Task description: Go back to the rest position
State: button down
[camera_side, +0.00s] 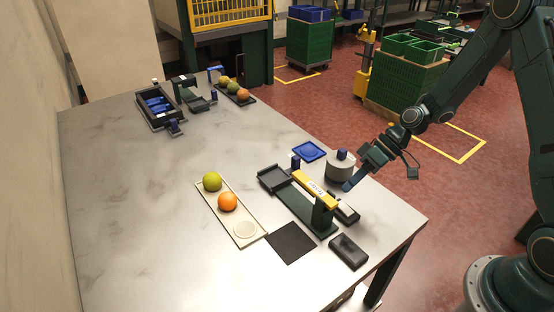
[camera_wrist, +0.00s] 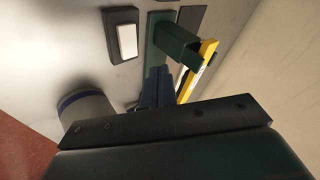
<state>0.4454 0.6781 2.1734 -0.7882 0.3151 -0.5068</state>
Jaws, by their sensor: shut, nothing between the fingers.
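My gripper (camera_side: 350,184) is shut and empty in the side view, low over the table's right part, close to the green device with the yellow bar (camera_side: 315,189) and the grey round pot (camera_side: 340,166). I cannot tell whether it touches either. In the wrist view my gripper (camera_wrist: 158,72) points towards the green post of the device (camera_wrist: 175,42). A cream tray (camera_side: 257,238) holds a green-yellow fruit (camera_side: 212,182) and an orange (camera_side: 228,202), with a bare round seat at its near end.
A dark pad (camera_side: 291,242), a black block (camera_side: 348,252) and a blue square dish (camera_side: 309,151) lie around the device. A dark bin (camera_side: 150,122) and another fruit tray (camera_side: 250,100) stand at the far end. The table's left middle is clear.

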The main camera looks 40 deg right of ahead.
jog(key=shift+r, duration=0.1)
jog(key=shift+s+r, duration=0.1)
jog(key=shift+r, duration=0.25)
jog(key=s+d+r+m+t+h, duration=0.1)
jog(key=s+r+m+t+h, duration=0.2)
jog(key=s+r+h, duration=0.5)
jog(key=shift+s+d+r+m, duration=0.15)
jog(key=shift+s+r+m, duration=0.15)
jog(key=shift+s+r, duration=6.6)
jog(key=shift+w+r, duration=0.55)
